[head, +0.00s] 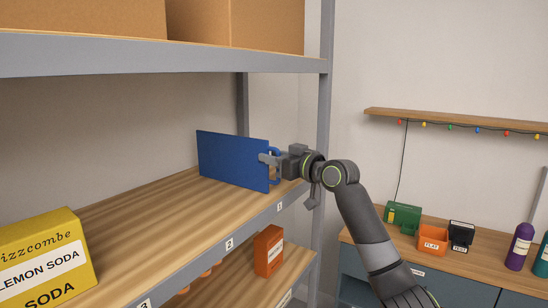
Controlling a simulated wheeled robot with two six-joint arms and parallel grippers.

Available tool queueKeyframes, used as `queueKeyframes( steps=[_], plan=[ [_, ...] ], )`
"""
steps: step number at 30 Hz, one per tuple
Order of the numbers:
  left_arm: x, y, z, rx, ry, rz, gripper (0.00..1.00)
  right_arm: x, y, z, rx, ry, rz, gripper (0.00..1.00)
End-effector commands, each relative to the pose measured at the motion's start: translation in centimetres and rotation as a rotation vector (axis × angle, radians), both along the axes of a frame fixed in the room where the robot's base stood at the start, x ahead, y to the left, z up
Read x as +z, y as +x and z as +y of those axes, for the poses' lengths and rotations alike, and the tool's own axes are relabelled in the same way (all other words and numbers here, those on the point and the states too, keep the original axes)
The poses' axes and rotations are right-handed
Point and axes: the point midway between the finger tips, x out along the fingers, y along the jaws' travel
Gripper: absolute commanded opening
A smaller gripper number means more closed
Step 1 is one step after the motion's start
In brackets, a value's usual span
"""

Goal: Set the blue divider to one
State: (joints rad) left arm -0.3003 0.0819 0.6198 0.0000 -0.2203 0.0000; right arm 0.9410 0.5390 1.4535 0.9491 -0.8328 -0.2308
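The blue divider (230,160) stands upright on the middle wooden shelf (140,235), towards its right end. Its near edge is close to the shelf's front, around the number 1 label (280,207). A blue handle (275,180) is on that edge. My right gripper (270,159) comes in from the right and is shut on the handle. The fingers partly cover the handle. Whether the divider's bottom touches the boards all along is hard to tell. The number 2 label (229,244) and number 3 label (145,303) follow leftward along the shelf edge. My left gripper is not in view.
A yellow lemon soda box (42,262) stands at the shelf's left. A grey upright post (324,120) is close to my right arm. An orange box (268,251) is on the lower shelf. Cardboard boxes (235,25) sit above. The shelf between soda box and divider is clear.

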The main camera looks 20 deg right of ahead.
Motion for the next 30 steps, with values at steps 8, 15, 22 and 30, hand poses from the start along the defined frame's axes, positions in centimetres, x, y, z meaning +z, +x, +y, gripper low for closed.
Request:
queueKeyframes(
  steps=[8, 15, 22, 30],
  plan=[
    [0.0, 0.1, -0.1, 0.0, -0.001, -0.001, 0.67, -0.2, 0.0, 0.0, 0.001, 0.0, 0.004, 0.32],
    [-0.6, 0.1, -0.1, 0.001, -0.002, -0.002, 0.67, -0.4, -1.0, -0.6, 0.0, -0.001, 0.003, 0.32],
    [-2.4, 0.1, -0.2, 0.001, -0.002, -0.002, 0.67, -0.6, -4.7, -2.4, -0.002, -0.006, -0.001, 0.32],
    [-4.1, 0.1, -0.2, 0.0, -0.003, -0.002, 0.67, -0.4, -9.1, -4.6, -0.001, -0.004, 0.0, 0.32]
  ],
)
